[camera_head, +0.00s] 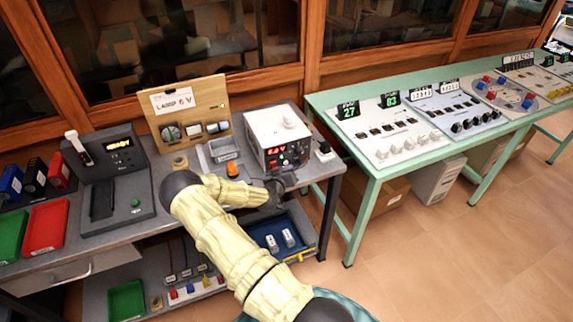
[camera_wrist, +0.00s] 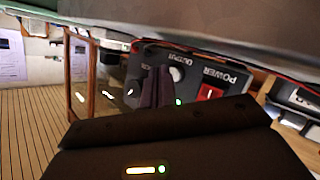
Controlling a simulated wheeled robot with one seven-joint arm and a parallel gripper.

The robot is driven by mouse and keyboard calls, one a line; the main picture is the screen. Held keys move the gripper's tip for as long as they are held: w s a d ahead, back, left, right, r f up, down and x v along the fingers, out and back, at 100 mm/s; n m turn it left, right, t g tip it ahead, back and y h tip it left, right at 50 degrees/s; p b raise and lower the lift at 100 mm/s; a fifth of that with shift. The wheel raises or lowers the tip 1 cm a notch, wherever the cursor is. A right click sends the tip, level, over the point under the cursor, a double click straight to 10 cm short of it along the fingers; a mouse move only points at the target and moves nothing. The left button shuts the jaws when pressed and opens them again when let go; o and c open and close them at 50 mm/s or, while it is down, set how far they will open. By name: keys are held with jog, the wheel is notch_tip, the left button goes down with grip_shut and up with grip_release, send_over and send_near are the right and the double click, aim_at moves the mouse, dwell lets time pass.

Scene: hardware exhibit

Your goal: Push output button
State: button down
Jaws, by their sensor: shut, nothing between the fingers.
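The white power supply (camera_head: 285,130) stands on the grey workbench, with a red lit display on its front. In the wrist view its dark front panel (camera_wrist: 225,76) appears tilted and upside down. The output button (camera_wrist: 178,74), pale and round, sits by the OUTPUT label. A red power switch (camera_wrist: 210,93) and a small lit green light (camera_wrist: 178,102) are nearby. My gripper (camera_wrist: 159,72) is shut and empty, its dark fingertips just beside the output button. I cannot tell whether they touch it. In the head view my gripper (camera_head: 276,190) is low in front of the power supply, partly hidden by my arm.
A black device (camera_head: 108,170) with an orange display sits left. A blue tray (camera_head: 270,240) lies on the lower shelf. A green table (camera_head: 360,165) with control panels stands right. Open floor lies front right.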

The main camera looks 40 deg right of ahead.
jog(key=shift+w, duration=0.2)
dwell(0.4)
jog(key=shift+w+b, duration=0.1)
jog(key=shift+b, duration=0.3)
jog(key=shift+w+d, duration=0.1)
jog(key=shift+w, duration=0.15)
jog(key=shift+s, duration=0.55)
jog(key=shift+s, duration=0.1)
jog(key=s, duration=0.2)
jog(key=s+a+p, duration=0.1)
jog(key=s, duration=0.2)
jog(key=shift+s+a+p, duration=0.3)
jog(key=shift+s+p, duration=0.05)
